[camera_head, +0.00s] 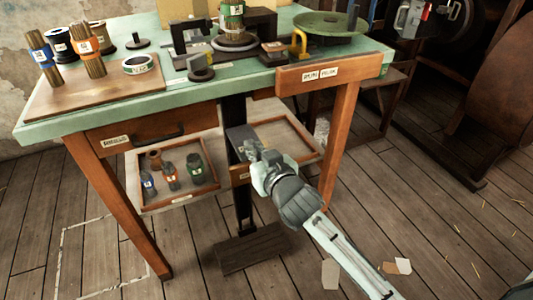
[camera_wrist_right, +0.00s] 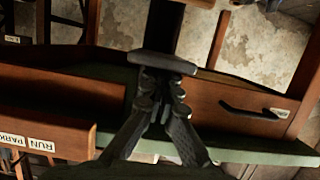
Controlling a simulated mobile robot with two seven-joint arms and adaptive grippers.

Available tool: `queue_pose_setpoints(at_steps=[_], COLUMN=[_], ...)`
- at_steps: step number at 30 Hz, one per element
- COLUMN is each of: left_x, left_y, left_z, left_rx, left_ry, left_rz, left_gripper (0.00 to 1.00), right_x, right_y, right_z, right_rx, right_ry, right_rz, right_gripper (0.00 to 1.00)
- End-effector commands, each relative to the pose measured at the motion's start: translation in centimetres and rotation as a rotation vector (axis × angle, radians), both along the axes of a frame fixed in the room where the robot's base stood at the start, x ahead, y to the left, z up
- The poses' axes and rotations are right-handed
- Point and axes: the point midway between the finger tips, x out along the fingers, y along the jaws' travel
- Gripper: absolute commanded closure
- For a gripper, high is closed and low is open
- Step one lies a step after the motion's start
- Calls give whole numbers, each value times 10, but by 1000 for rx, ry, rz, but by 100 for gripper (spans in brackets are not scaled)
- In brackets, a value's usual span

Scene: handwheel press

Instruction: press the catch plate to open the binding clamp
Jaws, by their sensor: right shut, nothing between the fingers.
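A flat dark grey plate (camera_head: 241,137), which looks like the catch plate, sits on a black upright post under the front edge of the bench. My right gripper (camera_head: 252,152) is shut and empty, with its fingertips at the plate's lower side. In the right wrist view the plate (camera_wrist_right: 165,65) lies right across my shut fingertips (camera_wrist_right: 163,82). I cannot tell whether they touch. A green banded cylinder (camera_head: 232,16) stands on a round dark base on the bench top, perhaps at the binding clamp, whose state I cannot make out. My left gripper is not in view.
The green bench top (camera_head: 110,114) overhangs the post. A drawer (camera_head: 130,133) is left, and a labelled wooden panel (camera_head: 330,75) is right. An open tray (camera_head: 134,180) with small spools hangs beneath. A wooden pedal (camera_head: 253,248) sits low. The floor at right is mostly free.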

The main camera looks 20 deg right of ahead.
Motion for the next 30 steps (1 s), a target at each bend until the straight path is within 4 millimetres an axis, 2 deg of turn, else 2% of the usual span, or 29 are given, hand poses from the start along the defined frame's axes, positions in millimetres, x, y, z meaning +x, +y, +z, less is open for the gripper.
queue_pose_setpoints(at_steps=[1,9,10,15,21,25,30], left_x=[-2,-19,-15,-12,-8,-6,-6], left_y=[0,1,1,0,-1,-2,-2], left_z=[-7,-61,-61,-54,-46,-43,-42], left_rx=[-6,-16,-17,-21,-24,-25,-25], left_ry=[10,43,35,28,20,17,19], left_rz=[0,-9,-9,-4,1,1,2], left_gripper=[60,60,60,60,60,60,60], right_x=[2,10,0,-36,-70,-82,-87], right_y=[-1,-4,-3,-5,-6,-7,-7], right_z=[9,30,25,34,43,47,49], right_rx=[0,0,2,1,1,1,0], right_ry=[2,-4,-1,-2,-3,-4,-6], right_rz=[-1,2,3,2,2,2,2], right_gripper=[100,100,100,100,100,100,100])
